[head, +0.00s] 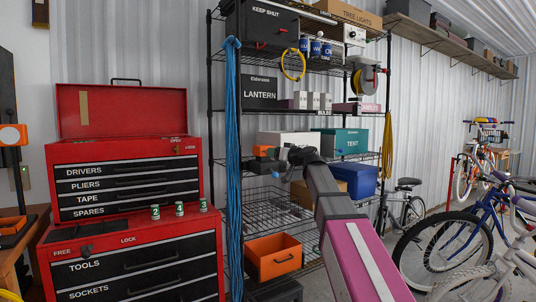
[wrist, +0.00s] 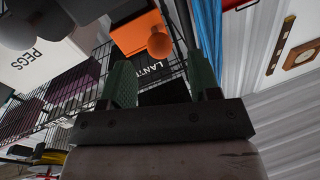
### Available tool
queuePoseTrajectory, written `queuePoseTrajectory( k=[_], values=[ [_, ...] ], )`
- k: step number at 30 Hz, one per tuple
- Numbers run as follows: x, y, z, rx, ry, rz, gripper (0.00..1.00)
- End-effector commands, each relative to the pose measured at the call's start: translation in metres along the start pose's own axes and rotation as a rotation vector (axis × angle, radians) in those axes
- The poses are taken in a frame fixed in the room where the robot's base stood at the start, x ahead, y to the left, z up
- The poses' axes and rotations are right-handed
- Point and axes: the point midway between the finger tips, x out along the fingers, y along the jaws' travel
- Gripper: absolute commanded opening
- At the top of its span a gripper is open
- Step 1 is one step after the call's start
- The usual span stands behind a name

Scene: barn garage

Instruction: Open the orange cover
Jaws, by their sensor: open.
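An orange box-like piece with a round orange knob (wrist: 158,43) shows at the top middle of the wrist view; its orange body (wrist: 135,32) is beside the knob. It looks like the small orange piece (head: 262,150) on the middle shelf in the head view, partly hidden by my gripper. I cannot tell for sure that this is the orange cover. My gripper (wrist: 163,75) is open, its two dark green fingers apart with nothing between them. The knob lies beyond the fingers, nearer the right one, and appears apart from them. In the head view my gripper (head: 272,158) is at shelf height.
The black wire shelf (head: 209,110) holds a LANTERN box (head: 259,93), a teal TENT box (head: 340,141), a blue bin (head: 355,180) and an orange bin (head: 273,258). Blue rope (head: 233,150) hangs at its left post. A red tool chest (head: 122,102) stands left; bicycles (head: 440,235) stand right.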

Motion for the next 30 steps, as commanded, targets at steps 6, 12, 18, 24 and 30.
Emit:
queuePoseTrajectory(
  k=[6, 12, 18, 24, 30],
  values=[
    [0.041, 0.001, -0.001, 0.001, -0.001, -0.001, 0.56],
    [0.053, 0.001, 0.0, 0.0, 0.0, 0.001, 0.56],
    [0.053, 0.0, 0.0, 0.0, 0.0, 0.001, 0.56],
    [0.053, 0.0, 0.0, 0.0, 0.0, 0.001, 0.01],
    [0.053, 0.0, 0.0, 0.006, 0.001, 0.0, 0.0]
  ],
)
